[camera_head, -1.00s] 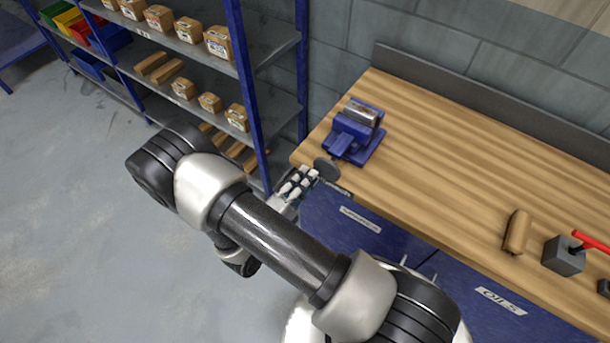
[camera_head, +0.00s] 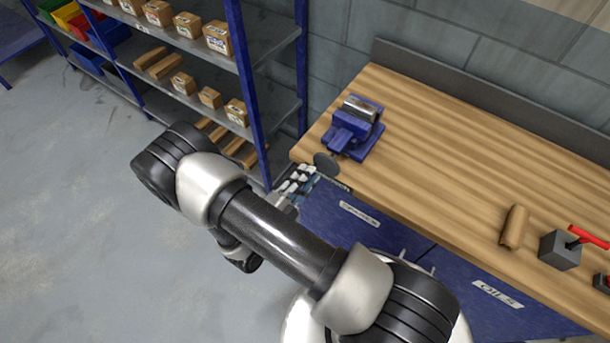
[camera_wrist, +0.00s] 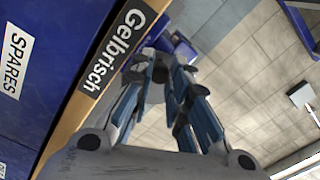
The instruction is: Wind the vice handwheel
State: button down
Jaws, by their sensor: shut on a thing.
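The blue vice (camera_head: 352,128) is fixed on the left end of the wooden bench. Its round grey handwheel (camera_head: 326,164) faces the bench's front edge. My gripper (camera_head: 308,173) is at the front of the handwheel, beside the bench edge. In the wrist view, the fingers of my gripper (camera_wrist: 168,65) are close together around a small dark part at the handwheel. The grey wheel disc (camera_wrist: 155,95) shows partly between and behind the fingers. The fingers hide most of the part they hold.
The wooden bench (camera_head: 440,165) carries a wooden roller (camera_head: 514,227) and a grey block with a red handle (camera_head: 563,249) at right. Blue cabinets (camera_head: 345,215) are below its front. A blue shelf rack (camera_head: 250,90) with boxes stands close at left. Floor at left is clear.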

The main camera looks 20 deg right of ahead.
jog(key=shift+s+d+f+n, duration=0.1)
jog(key=shift+f+n, duration=0.05)
jog(key=shift+n, duration=0.55)
jog(key=shift+s+f+n, duration=0.1)
jog(key=shift+f+n, duration=0.05)
jog(key=shift+n, duration=0.55)
jog(key=shift+s+d+f+n+p, duration=0.1)
jog(key=shift+f+n+p, duration=0.05)
jog(key=shift+n, duration=0.7)
jog(key=shift+s+d+f+n+p, duration=0.1)
jog(key=shift+f+n+p, duration=0.05)
jog(key=shift+n, duration=0.7)
jog(key=shift+s+d+f+n, duration=0.1)
jog(key=shift+n, duration=0.5)
jog(key=c, duration=1.6)
grip_release()
